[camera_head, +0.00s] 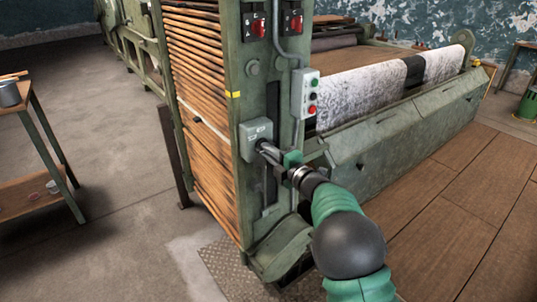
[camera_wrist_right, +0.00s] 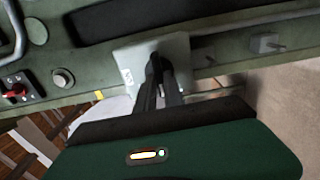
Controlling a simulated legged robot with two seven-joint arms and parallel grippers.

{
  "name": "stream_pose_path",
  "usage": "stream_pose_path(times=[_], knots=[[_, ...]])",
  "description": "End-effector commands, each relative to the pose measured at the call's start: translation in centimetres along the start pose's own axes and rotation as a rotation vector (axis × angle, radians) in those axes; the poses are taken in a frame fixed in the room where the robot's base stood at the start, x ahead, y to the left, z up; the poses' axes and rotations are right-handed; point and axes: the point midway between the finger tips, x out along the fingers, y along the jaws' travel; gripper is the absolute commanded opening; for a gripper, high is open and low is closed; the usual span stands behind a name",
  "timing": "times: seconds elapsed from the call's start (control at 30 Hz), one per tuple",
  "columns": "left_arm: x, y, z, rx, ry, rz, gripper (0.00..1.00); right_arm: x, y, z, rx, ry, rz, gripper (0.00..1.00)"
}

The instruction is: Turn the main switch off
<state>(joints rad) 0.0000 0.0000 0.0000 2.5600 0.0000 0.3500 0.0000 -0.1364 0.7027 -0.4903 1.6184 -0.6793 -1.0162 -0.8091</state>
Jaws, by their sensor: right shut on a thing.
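The main switch is a grey-green box (camera_head: 257,137) on the front post of the green machine, with a dark handle on its face. My right gripper (camera_head: 265,148) is at the box, its fingers shut on the switch handle, which they mostly hide. In the right wrist view the pale switch plate (camera_wrist_right: 181,50) shows behind the two dark fingers (camera_wrist_right: 157,68), which come close together at its middle. The handle's exact position cannot be told. My left gripper is not in view.
A control box (camera_head: 305,94) with green, black and red buttons hangs right of the switch. Two red rotary switches (camera_head: 258,27) sit higher on the post. A small table (camera_head: 45,130) stands at left. The floor between is clear.

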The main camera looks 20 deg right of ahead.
Motion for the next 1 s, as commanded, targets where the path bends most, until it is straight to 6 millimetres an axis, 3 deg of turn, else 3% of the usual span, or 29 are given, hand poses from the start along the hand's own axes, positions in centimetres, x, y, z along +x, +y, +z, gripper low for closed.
stream_pose_path(times=[0.03, 0.33, 0.37, 0.53, 0.83, 1.0], knots=[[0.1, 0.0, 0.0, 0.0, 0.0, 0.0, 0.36, 0.0, -0.8, -0.4, -0.002, 0.008, -0.014, 0.0], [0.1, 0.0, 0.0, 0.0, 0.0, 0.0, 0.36, 0.0, -0.9, -0.4, -0.003, 0.008, -0.016, 0.0], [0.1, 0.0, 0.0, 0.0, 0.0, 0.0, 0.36, 0.0, -0.9, -0.4, -0.002, 0.008, -0.016, 0.13], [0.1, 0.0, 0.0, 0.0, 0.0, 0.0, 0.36, 0.0, -0.7, -0.3, -0.003, 0.007, -0.013, 0.34], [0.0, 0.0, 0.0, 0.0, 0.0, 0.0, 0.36, -0.1, -0.3, -0.1, -0.003, 0.003, -0.007, 0.34], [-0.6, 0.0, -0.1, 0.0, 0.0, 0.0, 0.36, -2.5, -0.1, 0.0, -0.001, 0.0, -0.007, 0.34]])
